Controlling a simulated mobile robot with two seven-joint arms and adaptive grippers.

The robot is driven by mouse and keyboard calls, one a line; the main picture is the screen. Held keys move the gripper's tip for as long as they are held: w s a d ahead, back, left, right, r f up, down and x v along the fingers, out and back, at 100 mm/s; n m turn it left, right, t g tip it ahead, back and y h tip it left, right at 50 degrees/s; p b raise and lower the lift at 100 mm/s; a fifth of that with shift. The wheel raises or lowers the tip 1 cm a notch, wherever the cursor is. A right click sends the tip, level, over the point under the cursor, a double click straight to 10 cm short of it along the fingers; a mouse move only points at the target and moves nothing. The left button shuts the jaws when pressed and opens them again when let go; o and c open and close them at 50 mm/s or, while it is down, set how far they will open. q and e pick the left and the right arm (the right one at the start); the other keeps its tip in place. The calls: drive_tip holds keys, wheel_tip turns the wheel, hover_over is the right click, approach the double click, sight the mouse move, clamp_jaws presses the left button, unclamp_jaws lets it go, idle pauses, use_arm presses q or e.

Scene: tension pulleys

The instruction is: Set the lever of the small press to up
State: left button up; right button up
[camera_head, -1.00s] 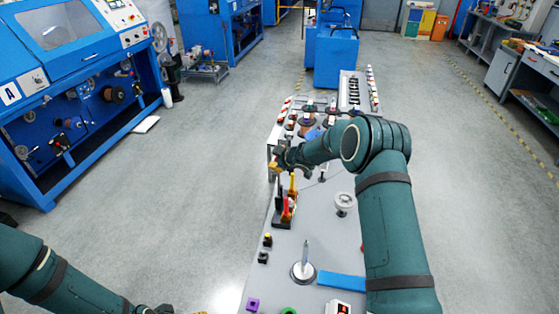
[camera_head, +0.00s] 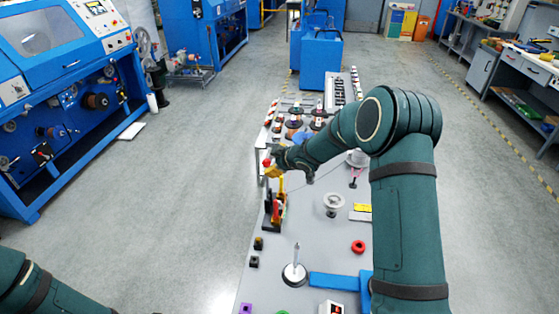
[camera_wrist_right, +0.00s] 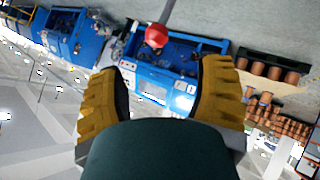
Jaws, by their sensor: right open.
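The small press (camera_head: 273,212), with dark, yellow and red parts, stands at the left edge of the grey table. A red ball knob (camera_head: 267,162) shows just above it, beside my right gripper (camera_head: 273,171). In the right wrist view the red knob (camera_wrist_right: 156,36) sits on a thin rod that leaves the top of the picture. My right gripper (camera_wrist_right: 158,72) has its yellow fingers spread wide, and the knob appears in the gap between them, without visible contact. My forearm and gripper hide part of the press top. My left gripper is out of view; only its arm shows.
On the table are a white handwheel (camera_head: 334,204), a red ring (camera_head: 358,246), an upright spindle on a disc (camera_head: 295,272) and a blue bar (camera_head: 333,281). Spools (camera_head: 294,119) stand farther back. Open floor lies left of the table.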

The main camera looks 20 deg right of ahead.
drive_tip(key=shift+v, duration=1.5)
